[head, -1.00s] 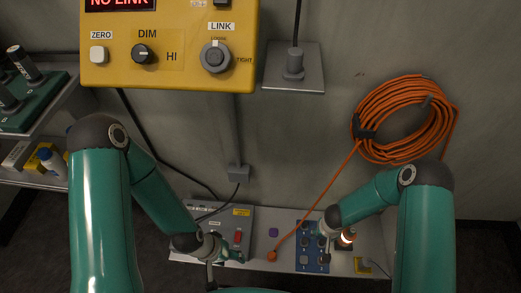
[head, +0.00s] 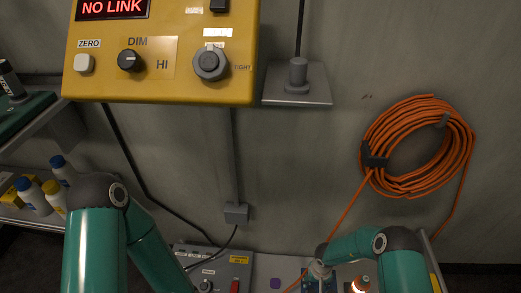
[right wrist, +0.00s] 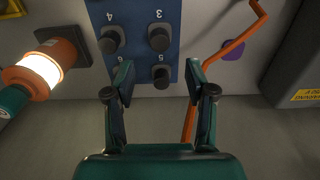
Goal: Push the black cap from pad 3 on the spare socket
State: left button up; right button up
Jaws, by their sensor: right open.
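In the right wrist view, the blue panel (right wrist: 139,15) carries several numbered pads, their numerals upside down. The black cap on pad 3 (right wrist: 159,40) is in place, beyond my fingertips and apart from them. The cap by 4 (right wrist: 109,42) is to its left and the cap by 5 (right wrist: 161,77) is nearer, in the gap between my fingers. My right gripper (right wrist: 160,73) is open and empty. In the head view only a strip of the blue panel shows at the bottom edge by my right wrist. My left gripper is below the frame. I cannot tell which part is the spare socket.
A glowing orange lamp (right wrist: 40,68) stands left of the panel in the right wrist view. An orange cable (right wrist: 225,52) and a purple piece (right wrist: 233,50) lie to the right. In the head view, the yellow console (head: 180,88) reads NO LINK and a coiled orange cable (head: 455,135) hangs on the wall.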

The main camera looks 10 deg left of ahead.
aim_at(312, 291)
notch_tip(312, 291, down, 8)
jog(key=b, duration=0.6)
jog(key=shift+r, duration=0.1)
jog(key=shift+f+b, duration=0.55)
jog(key=shift+b, duration=0.15)
jog(key=shift+b, duration=0.3)
dwell(0.3)
grip_shut()
dwell(0.3)
jog(key=shift+r, duration=0.2)
jog(key=shift+r+p, duration=2.35)
jog(key=shift+r, duration=0.5)
